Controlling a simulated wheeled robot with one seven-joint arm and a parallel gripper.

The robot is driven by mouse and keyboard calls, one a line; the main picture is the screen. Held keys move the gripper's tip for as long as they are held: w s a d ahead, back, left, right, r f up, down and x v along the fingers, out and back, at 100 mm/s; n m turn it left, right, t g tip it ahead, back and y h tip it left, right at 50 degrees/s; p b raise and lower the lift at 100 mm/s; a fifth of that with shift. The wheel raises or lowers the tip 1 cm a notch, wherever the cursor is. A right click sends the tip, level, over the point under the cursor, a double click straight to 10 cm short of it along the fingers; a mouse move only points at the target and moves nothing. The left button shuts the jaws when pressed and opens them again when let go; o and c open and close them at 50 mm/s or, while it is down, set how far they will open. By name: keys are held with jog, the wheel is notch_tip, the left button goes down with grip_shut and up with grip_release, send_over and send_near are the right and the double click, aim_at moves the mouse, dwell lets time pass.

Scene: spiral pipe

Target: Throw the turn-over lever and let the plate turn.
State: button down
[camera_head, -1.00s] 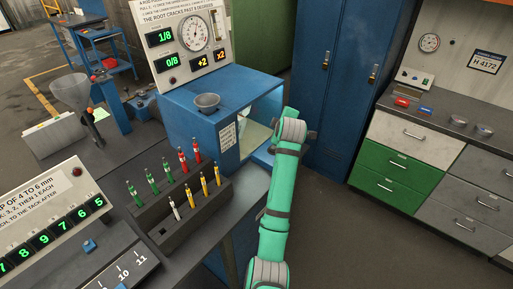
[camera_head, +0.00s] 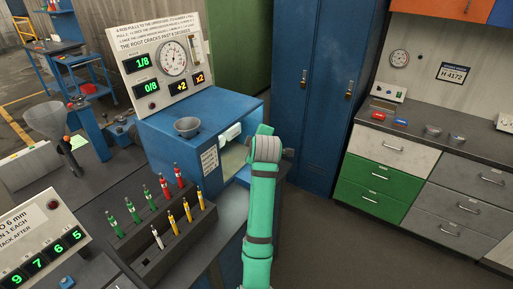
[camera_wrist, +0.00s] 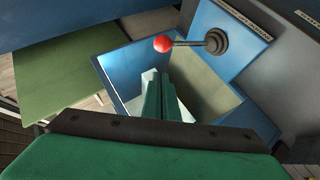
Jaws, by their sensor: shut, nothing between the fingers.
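The lever (camera_wrist: 188,43) shows in the wrist view, with a red ball at its left end and a dark round pivot on a blue panel at its right. My gripper (camera_wrist: 161,78) is shut and empty. In that picture its fingertips lie just below the red ball, over the open blue box; I cannot tell the gap in depth. In the head view my arm reaches to the open side of the blue cabinet (camera_head: 165,150), and the fingers and lever are hidden. I cannot single out the turning plate for sure; a pale surface shows inside the box behind my fingers.
A display board (camera_head: 160,55) with a dial reads 1/8 and 0/8. A metal bowl (camera_head: 187,127) sits on the cabinet. A rack (camera_head: 160,235) of coloured pens stands at front left. Blue lockers (camera_head: 315,90) and a drawer bench (camera_head: 400,180) stand right, with open floor before them.

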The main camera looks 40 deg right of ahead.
jog(key=v, duration=0.8)
jog(key=shift+a, duration=0.15)
